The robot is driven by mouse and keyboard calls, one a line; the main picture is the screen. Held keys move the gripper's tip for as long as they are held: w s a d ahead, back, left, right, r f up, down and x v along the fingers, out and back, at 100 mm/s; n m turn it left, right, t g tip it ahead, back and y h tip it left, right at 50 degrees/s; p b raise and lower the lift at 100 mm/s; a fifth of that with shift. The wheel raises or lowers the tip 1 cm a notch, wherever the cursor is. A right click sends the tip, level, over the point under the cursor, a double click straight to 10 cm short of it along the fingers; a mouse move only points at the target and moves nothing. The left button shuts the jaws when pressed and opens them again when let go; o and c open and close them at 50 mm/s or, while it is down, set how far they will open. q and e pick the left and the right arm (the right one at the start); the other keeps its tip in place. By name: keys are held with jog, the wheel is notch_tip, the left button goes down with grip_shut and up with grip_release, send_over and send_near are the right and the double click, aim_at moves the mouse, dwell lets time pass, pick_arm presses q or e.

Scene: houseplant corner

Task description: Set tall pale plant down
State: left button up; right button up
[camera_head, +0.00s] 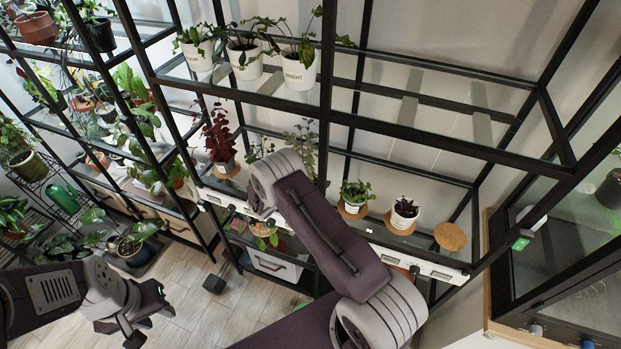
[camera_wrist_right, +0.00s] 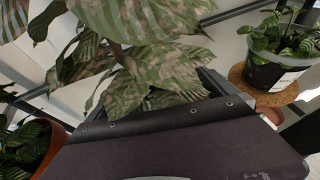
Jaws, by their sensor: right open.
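The tall pale plant (camera_head: 303,140) has grey-green leaves and stands on the middle shelf, partly behind my right arm in the head view. Its large mottled leaves (camera_wrist_right: 145,45) fill the upper part of the right wrist view. Its pot is hidden in both views, so I cannot tell what it rests on. My right gripper (camera_wrist_right: 165,112) is open, right below and close against the leaves. Whether its fingers surround the pot is hidden. My left gripper (camera_head: 146,318) is open and empty above the floor, away from the shelves.
On the middle shelf, a green plant (camera_head: 355,196) and a small purple plant (camera_head: 404,210) stand on cork mats, beside an empty cork mat (camera_head: 450,236). A red-leaved plant (camera_head: 218,140) stands left. White pots (camera_head: 299,72) line the shelf above. Black rack posts stand close to my right arm.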

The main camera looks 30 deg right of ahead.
jog(key=b+v, duration=0.2)
jog(key=v, duration=0.9)
jog(key=shift+f+b, duration=0.1)
jog(key=shift+b, duration=0.25)
jog(key=shift+s+a+r, duration=0.25)
jog(key=shift+a+r, duration=0.05)
jog(key=shift+a, duration=0.15)
